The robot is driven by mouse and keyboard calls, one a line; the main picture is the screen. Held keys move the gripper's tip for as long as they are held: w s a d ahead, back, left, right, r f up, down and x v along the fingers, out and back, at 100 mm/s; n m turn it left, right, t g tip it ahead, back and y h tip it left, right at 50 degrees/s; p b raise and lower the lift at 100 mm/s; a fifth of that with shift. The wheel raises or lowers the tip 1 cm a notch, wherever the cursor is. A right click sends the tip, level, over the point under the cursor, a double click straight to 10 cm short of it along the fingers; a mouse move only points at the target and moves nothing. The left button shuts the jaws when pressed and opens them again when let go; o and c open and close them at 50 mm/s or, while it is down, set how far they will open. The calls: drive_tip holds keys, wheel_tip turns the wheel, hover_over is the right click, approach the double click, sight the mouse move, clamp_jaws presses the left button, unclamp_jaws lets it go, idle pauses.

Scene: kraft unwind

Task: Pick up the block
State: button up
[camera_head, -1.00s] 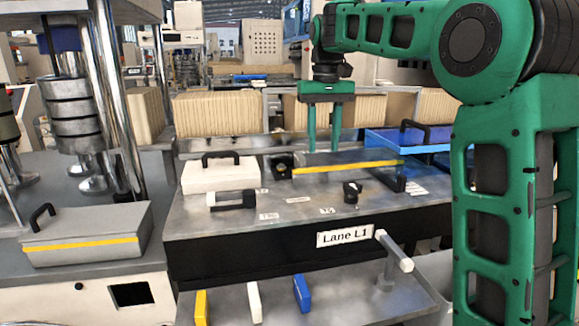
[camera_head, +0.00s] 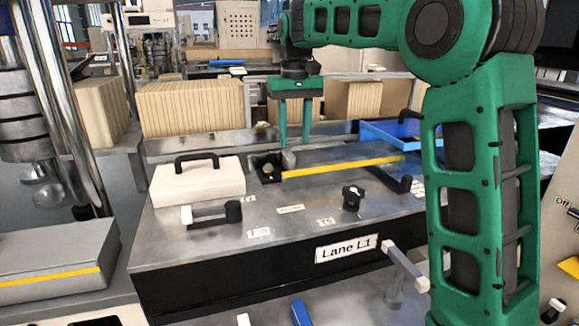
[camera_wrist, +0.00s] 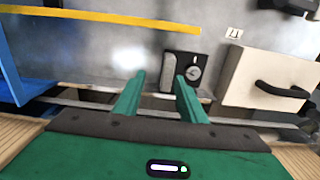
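Which thing is the task's block is not clear. A small blue block (camera_head: 301,314) and a white block (camera_head: 243,320) stand on the lower shelf, cut off by the bottom edge of the head view. That dark piece also shows in the head view (camera_head: 266,168), slightly left of and below the fingers.
A white box with a black handle (camera_head: 198,187) stands left on the bench. A yellow strip (camera_head: 345,167) runs along the back. A blue tray (camera_head: 385,135) is at right.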

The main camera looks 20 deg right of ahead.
sight(289, 152)
drive_tip(key=shift+a+f, duration=0.2)
drive_tip(key=shift+f, duration=0.3)
drive_tip(key=shift+a+f, duration=0.2)
drive_tip(key=shift+f, duration=0.3)
drive_tip(key=f, duration=0.4)
drive_tip(key=shift+w+a+f, duration=0.15)
drive_tip(key=shift+a+f, duration=0.2)
drive_tip(key=shift+f, duration=0.05)
clamp_jaws()
